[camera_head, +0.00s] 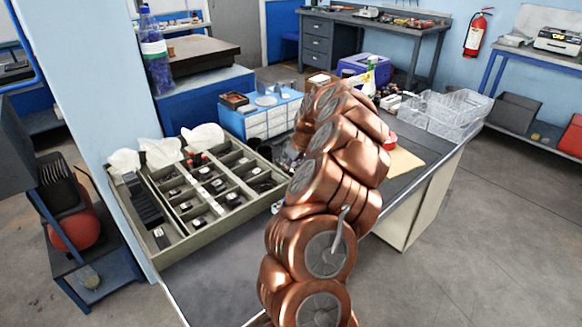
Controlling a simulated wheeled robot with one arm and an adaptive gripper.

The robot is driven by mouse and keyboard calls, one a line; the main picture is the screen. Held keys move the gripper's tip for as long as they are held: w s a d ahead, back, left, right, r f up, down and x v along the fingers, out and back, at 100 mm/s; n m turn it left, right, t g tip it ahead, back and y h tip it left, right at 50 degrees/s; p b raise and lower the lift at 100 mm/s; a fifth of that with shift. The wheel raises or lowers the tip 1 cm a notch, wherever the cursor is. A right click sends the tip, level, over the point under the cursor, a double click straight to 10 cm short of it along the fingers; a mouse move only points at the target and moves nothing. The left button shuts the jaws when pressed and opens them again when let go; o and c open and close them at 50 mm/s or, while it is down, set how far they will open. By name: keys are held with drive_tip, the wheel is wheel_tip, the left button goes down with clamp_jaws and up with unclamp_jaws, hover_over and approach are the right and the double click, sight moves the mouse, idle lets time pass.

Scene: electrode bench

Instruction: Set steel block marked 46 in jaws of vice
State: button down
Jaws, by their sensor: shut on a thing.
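My copper-coloured arm (325,200) rises over the bench and covers the middle of the view. My gripper is hidden behind the arm, so its fingers and anything in them do not show. I cannot make out the steel block marked 46. I cannot make out a vice either; part of the bench top behind the arm is covered. Small dark and light pieces sit in the compartments of a grey-green tray (215,235) left of the arm, too small to read any marks.
White bags (163,153) lie at the tray's back edge. A blue-and-white drawer unit (262,117) stands behind it. Clear plastic baskets (447,112) and a tan sheet (402,165) lie right of the arm. The bench front (225,290) is bare.

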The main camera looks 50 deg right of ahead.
drive_tip(key=shift+f, duration=0.35)
drive_tip(key=c, duration=0.8)
unclamp_jaws()
drive_tip(key=shift+o, duration=0.2)
drive_tip(key=v, duration=1.2)
wheel_tip(320, 180, up, 5)
drive_tip(key=shift+p, duration=0.5)
